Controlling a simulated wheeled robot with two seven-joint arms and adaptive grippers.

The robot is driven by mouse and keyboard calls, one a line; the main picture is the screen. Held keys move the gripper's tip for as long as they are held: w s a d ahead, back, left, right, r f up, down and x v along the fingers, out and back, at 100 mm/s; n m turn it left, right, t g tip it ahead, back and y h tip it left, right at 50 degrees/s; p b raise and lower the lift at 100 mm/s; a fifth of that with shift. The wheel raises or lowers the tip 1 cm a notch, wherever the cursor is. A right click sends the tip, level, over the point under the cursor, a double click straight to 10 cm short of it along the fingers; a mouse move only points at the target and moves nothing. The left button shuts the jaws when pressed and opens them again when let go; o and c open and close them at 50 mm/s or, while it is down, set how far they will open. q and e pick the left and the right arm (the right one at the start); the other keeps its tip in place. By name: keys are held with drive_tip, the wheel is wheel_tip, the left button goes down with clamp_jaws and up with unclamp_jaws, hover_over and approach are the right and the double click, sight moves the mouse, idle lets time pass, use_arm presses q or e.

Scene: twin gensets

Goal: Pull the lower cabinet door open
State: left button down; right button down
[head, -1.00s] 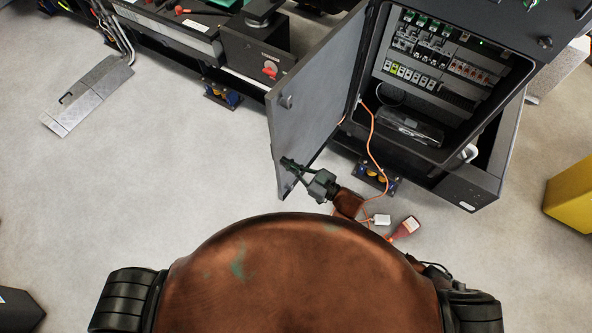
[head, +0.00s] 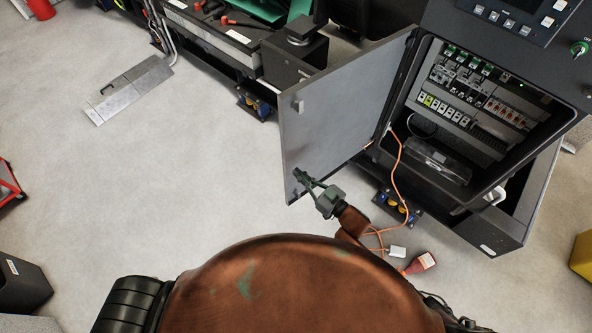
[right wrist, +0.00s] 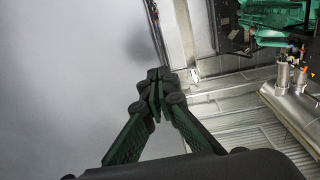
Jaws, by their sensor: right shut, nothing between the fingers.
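The grey lower cabinet door (head: 335,110) stands wide open in the head view, swung out to the left of the cabinet (head: 535,210). A small latch (head: 298,104) shows near its free edge. My right gripper (head: 299,176) is at the lower free corner of the door, in front of its face; whether it touches cannot be told. In the right wrist view the right gripper's fingers (right wrist: 156,88) are shut together with nothing between them, and a plain grey surface fills the left side. My left gripper is not in view.
The open cabinet shows breakers and terminal rows (head: 465,100). An orange cable (head: 398,165) hangs down to the floor near a red-labelled item (head: 421,263) and a white block (head: 397,251). A grey metal ramp (head: 130,90) lies at upper left. Floor left of the door is clear.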

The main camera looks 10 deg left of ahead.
drive_tip(key=s+a+b+v, duration=0.1)
drive_tip(key=v, duration=1)
drive_tip(key=shift+s+d, duration=0.25)
drive_tip(key=shift+s, duration=0.05)
drive_tip(key=w+d+f+m+t+h+b, duration=0.1)
drive_tip(key=w+d+f+m+h, duration=0.15)
drive_tip(key=d+f, duration=0.45)
drive_tip(key=w+d+f+m+h+b, duration=0.1)
drive_tip(key=w+d+f+h+b, duration=0.15)
drive_tip(key=f, duration=0.85)
drive_tip(key=s+d+f+m+g+h+b, duration=0.1)
drive_tip(key=s+d+f+h, duration=0.2)
drive_tip(key=d+f, duration=0.55)
drive_tip(key=s+d+f+m+g+h, duration=0.1)
drive_tip(key=s+d+f+h, duration=0.3)
drive_tip(key=f, duration=0.7)
drive_tip(key=s+d+f+m+g+h+b, duration=0.1)
drive_tip(key=s+d+f+m+g+b, duration=0.15)
drive_tip(key=s+d+f, duration=0.65)
drive_tip(key=s+d+f+m+g+h+b, duration=0.1)
drive_tip(key=s+d+f+g+h, duration=0.15)
drive_tip(key=s+f, duration=1.2)
drive_tip(key=s+f+g, duration=0.1)
drive_tip(key=s+g, duration=0.2)
drive_tip(key=s, duration=1.3)
drive_tip(key=shift+a+f+m, duration=0.25)
drive_tip(key=shift+f+m, duration=0.05)
